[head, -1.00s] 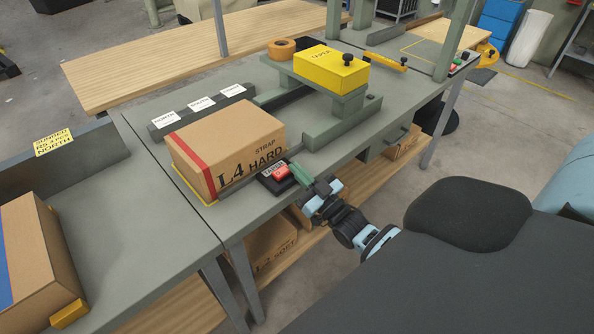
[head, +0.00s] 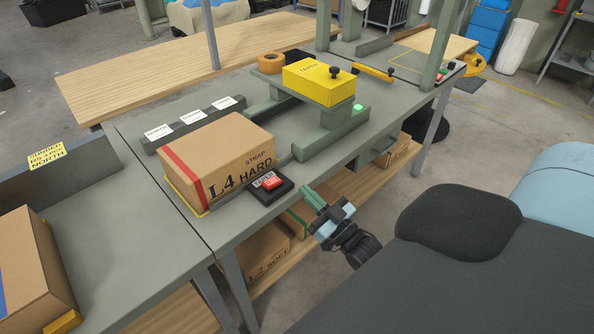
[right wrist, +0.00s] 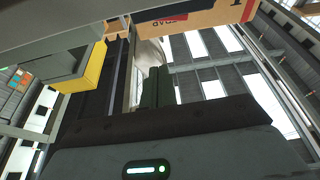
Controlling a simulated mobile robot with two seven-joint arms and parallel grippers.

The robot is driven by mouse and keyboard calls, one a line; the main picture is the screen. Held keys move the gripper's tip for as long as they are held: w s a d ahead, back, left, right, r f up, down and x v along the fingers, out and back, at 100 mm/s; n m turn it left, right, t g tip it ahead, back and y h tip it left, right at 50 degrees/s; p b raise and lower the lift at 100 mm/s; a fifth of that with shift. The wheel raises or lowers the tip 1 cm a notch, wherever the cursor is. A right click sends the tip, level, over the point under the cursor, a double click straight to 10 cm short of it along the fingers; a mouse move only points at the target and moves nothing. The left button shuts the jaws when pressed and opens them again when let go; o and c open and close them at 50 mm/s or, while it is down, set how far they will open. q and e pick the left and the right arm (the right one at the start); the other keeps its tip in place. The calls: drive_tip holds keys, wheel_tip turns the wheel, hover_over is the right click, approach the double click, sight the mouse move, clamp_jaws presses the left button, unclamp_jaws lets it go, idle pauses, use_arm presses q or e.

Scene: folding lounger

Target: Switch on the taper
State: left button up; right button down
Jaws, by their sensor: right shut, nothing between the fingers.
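The yellow taper (head: 319,81) stands on its grey-green frame at the table's back right, and its side shows in the right wrist view (right wrist: 92,68). A green light (head: 358,107) glows on the frame below it. The taper's switch (head: 270,184) is a black box with a red button, at the table's front edge beside the cardboard box. My right gripper (head: 309,194) is shut and empty, just off the table's front edge, to the right of the switch and apart from it. Its green fingers also show in the right wrist view (right wrist: 158,86). My left gripper is not in view.
A cardboard box (head: 232,155) marked L4 HARD STRAP sits left of the switch. Another box (head: 35,265) stands at the lower left. A labelled rail (head: 190,125) runs behind. A shelf with boxes lies under the table. My right gripper has free room around it.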

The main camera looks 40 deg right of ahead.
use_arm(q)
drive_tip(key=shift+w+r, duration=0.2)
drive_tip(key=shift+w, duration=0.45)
use_arm(e)
drive_tip(key=shift+v, duration=1.1)
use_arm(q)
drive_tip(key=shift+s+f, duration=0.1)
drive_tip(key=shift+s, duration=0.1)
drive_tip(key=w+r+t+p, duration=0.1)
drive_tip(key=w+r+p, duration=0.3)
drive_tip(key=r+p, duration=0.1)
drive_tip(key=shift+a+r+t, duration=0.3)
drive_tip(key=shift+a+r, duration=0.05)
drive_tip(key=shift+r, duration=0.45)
use_arm(e)
drive_tip(key=s+a+f+g, duration=0.4)
drive_tip(key=s+a, duration=0.1)
drive_tip(key=s, duration=0.4)
drive_tip(key=s+a+f+g, duration=0.4)
drive_tip(key=s+a+f, duration=0.1)
drive_tip(key=s, duration=0.4)
drive_tip(key=s+a+f+g, duration=0.5)
drive_tip(key=s+a, duration=0.1)
drive_tip(key=s, duration=0.3)
drive_tip(key=shift+s, duration=0.2)
drive_tip(key=shift+a, duration=0.1)
